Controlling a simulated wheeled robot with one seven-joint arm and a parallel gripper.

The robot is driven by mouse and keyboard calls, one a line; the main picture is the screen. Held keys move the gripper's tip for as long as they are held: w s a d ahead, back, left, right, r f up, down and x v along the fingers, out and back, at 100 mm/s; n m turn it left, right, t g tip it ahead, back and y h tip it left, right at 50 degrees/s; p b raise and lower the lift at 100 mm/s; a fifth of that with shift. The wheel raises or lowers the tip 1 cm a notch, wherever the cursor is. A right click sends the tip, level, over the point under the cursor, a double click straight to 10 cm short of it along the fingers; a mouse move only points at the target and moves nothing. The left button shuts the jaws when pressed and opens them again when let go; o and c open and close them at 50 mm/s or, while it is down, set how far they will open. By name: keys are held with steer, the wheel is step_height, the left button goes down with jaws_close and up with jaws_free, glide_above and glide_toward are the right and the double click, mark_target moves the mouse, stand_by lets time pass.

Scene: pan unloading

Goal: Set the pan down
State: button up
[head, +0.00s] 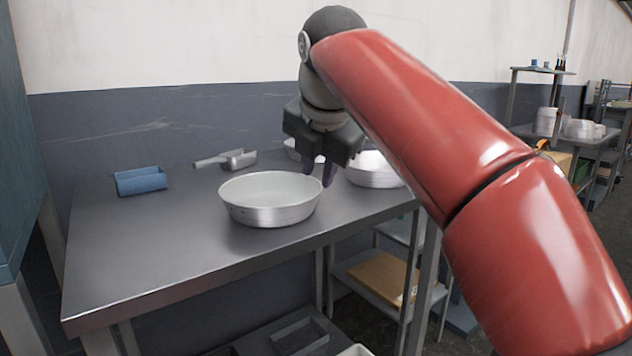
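A round silvery metal pan (270,214) is upright and level on the left part of the grey metal table (150,245), and its base appears to rest on the tabletop. My gripper (318,175) points down at the pan's right rim. One dark finger shows just outside the rim and the other shows near its inner side. The fingertips are small and partly hidden, so I cannot tell whether they grip the rim or only straddle it.
A second pan (372,172) stands right of my gripper, and another pale pan (296,150) is partly hidden behind it. A blue scoop-like tray (141,180) and a metal scoop (232,160) lie at the back left. The table's front left is clear. Shelves (585,140) stand at right.

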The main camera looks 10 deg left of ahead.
steer(key=v, duration=0.4)
steer(key=shift+s+r, duration=0.1)
steer(key=s+d+f+m+h, duration=0.1)
steer(key=s+d+f+m, duration=0.3)
steer(key=d+f+m, duration=0.4)
steer(key=s+d+f+m+h, duration=0.2)
steer(key=s+d+f+m, duration=0.2)
steer(key=d+f+m, duration=0.45)
steer(key=s+d+f+m, duration=0.5)
steer(key=f+m, duration=0.2)
steer(key=s+d+f+m, duration=0.5)
steer(key=s+f+m, duration=0.1)
steer(key=f+m, duration=0.2)
steer(key=shift+d+f+y, duration=0.2)
steer(key=shift+f+y, duration=0.1)
